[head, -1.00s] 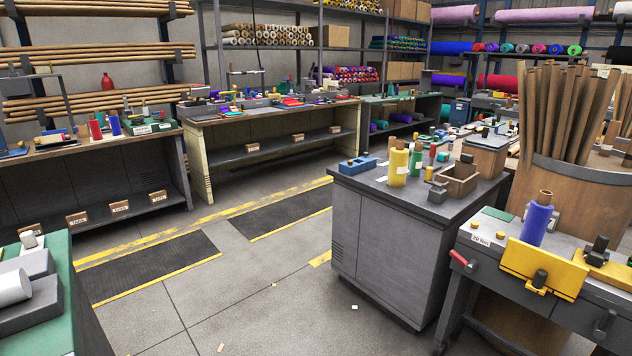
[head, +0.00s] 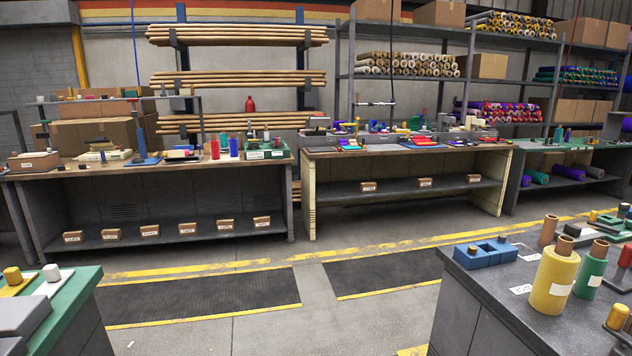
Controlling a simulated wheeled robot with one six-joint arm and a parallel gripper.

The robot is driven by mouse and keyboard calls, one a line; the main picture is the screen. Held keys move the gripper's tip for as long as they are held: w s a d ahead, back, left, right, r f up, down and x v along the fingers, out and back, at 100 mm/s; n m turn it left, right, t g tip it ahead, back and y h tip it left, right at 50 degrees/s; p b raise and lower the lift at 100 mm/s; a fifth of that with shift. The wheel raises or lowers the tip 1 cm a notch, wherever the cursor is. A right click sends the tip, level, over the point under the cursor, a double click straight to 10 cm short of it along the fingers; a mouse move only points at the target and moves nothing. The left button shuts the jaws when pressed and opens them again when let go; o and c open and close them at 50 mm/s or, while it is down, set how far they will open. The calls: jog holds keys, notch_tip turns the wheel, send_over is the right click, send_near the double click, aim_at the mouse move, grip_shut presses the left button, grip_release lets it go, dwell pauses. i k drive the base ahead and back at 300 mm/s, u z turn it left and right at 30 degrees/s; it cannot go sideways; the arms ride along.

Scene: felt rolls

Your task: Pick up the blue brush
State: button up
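I cannot make out a blue brush for certain in the head view. Small items lie on the far benches and are too small to tell apart. A blue upright item with a wide base (head: 141,148) stands on the left far bench (head: 160,167). A blue blocky tool (head: 486,251) lies on the near right grey cabinet (head: 480,290). My gripper is not in view.
A middle far bench (head: 410,150) holds several small items. Yellow (head: 554,280) and green (head: 591,272) rolls stand on the right cabinet. A green-topped table (head: 70,310) is at the near left. The floor between, with dark mats (head: 205,296), is clear.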

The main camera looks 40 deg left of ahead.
aim_at(104, 163)
jog(key=u, duration=2.25)
jog(key=i, duration=5.9)
jog(key=u, duration=2.85)
jog(key=i, duration=0.8)
